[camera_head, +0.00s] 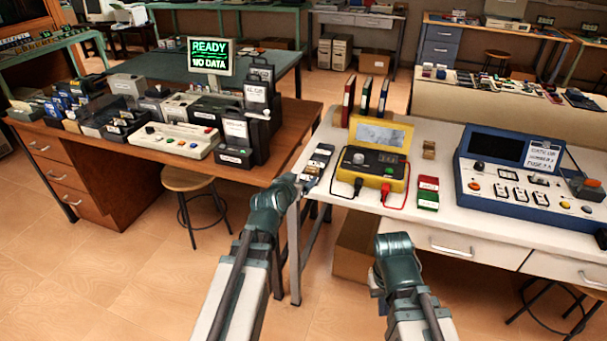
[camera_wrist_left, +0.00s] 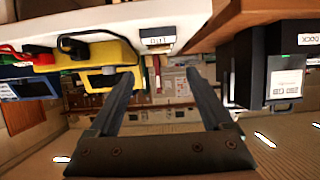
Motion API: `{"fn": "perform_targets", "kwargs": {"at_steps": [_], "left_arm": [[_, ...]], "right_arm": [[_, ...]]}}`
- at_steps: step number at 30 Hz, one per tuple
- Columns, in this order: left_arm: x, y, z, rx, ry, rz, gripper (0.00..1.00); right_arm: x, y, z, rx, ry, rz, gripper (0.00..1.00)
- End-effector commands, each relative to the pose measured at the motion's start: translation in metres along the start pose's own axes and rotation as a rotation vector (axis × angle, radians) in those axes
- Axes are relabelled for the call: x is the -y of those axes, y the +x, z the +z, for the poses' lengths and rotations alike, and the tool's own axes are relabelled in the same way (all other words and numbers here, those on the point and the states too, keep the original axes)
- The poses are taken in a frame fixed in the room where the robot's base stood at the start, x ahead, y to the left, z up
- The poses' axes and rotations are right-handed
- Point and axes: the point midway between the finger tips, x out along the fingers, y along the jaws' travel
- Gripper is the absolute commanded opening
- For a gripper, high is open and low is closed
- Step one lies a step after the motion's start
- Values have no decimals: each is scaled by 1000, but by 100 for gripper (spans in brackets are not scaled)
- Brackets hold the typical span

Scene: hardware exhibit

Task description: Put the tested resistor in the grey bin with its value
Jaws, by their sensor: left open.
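A row of small grey bins (camera_head: 321,154) with pale labels stands along the left edge of the white table. One labelled bin (camera_wrist_left: 157,38) shows at the table edge in the left wrist view. The yellow tester (camera_head: 372,168) stands just right of the row, with a black and a red lead. It also shows in the left wrist view (camera_wrist_left: 95,62). My left gripper (camera_wrist_left: 160,76) is open, with nothing between its fingers; its arm reaches to the table's left edge. I cannot make out a resistor. My right arm is at the lower middle of the head view; its fingers do not show.
A wooden table (camera_head: 250,172) with a dark labelled box (camera_head: 255,105) stands left, across a narrow gap. A screen (camera_head: 210,56) reads "READY NO DATA". Red and green boxes (camera_head: 427,192) and a blue console (camera_head: 525,175) occupy the white table. A stool (camera_head: 188,180) stands below.

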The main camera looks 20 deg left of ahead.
Motion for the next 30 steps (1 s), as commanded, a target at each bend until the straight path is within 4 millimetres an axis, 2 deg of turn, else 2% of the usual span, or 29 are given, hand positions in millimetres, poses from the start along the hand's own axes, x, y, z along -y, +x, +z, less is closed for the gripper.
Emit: {"fn": "perform_targets", "kwargs": {"at_steps": [5,8,11,13,15,18,21,24,27,30], "left_arm": [[-2,1,1,4,1,3,84],[-24,0,14,65,14,46,84],[-73,-7,51,229,48,137,84],[-112,-22,86,392,85,197,84],[-142,-45,122,565,127,232,84],[-169,-84,165,794,191,234,84],[-180,-121,193,978,248,195,84],[-182,-150,209,1105,290,144,84],[-182,-168,216,1179,315,104,84],[-181,-175,219,1209,325,84,84]], "right_arm": [[0,1,0,0,0,0,0],[0,1,0,0,0,0,0],[0,1,0,0,0,0,0],[0,1,0,0,0,0,0],[0,0,0,0,0,0,0],[0,0,0,0,0,0,0],[0,0,0,0,0,0,0],[0,0,0,0,0,0,0],[0,0,0,0,0,0,0],[0,0,0,0,0,0,0]]}}
